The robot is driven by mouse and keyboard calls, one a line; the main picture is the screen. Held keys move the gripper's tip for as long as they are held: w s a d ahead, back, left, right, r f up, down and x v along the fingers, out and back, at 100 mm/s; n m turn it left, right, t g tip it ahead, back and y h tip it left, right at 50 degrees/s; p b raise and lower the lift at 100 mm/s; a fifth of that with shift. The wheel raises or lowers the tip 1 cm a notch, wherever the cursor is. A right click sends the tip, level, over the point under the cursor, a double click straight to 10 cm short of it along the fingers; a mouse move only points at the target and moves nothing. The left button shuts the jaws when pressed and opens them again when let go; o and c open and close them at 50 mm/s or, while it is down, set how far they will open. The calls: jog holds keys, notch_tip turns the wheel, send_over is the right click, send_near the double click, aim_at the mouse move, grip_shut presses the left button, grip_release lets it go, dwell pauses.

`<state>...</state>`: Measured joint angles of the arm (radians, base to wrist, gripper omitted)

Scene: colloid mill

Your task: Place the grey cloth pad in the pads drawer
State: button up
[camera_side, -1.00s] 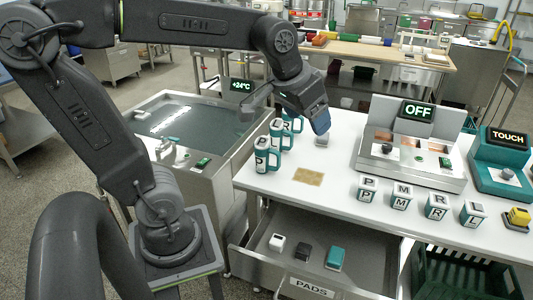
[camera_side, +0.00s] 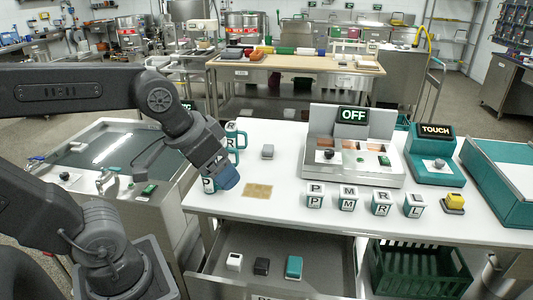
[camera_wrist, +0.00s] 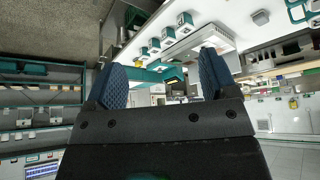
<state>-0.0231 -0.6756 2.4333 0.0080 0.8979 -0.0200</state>
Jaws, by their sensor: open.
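The grey cloth pad, seemingly the small grey block (camera_side: 267,152), lies on the white table behind the tan square. What looks like the same pad shows at the top of the wrist view (camera_wrist: 261,18). The pads drawer (camera_side: 222,285) is pulled out below the table front. It holds a white block (camera_side: 234,262), a black block (camera_side: 261,267) and a teal block (camera_side: 294,267). My gripper (camera_side: 226,182) is left of the tan square, in front of the pad and apart from it. In the wrist view its blue fingers (camera_wrist: 163,78) are spread with nothing between them.
Teal-and-white lettered mugs (camera_side: 235,136) stand close to my gripper, partly hidden by it. A tan square (camera_side: 257,190) lies beside it. Lettered blocks (camera_side: 348,200) and the OFF machine (camera_side: 390,172) are to the right. A green crate (camera_side: 420,272) sits under the table.

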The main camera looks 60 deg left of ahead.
jog(key=w+a+r+n+y, duration=0.1)
jog(key=w+a+n, duration=0.15)
jog(key=w, duration=0.45)
jog(key=w+a+r+n, duration=0.1)
jog(key=w+a+r, duration=0.1)
jog(key=w+a, duration=0.35)
jog(key=n+g+y, duration=0.2)
jog(key=n+g, duration=0.1)
jog(key=n, duration=0.3)
send_over(267, 152)
jog(key=s+d, duration=0.1)
jog(key=d, duration=0.1)
notch_tip(267, 152, down, 28)
jog(key=shift+a+r, duration=0.1)
jog(key=shift+r, duration=0.1)
jog(key=shift+x, duration=3)
jog(key=shift+a, duration=0.2)
jog(key=c, duration=1)
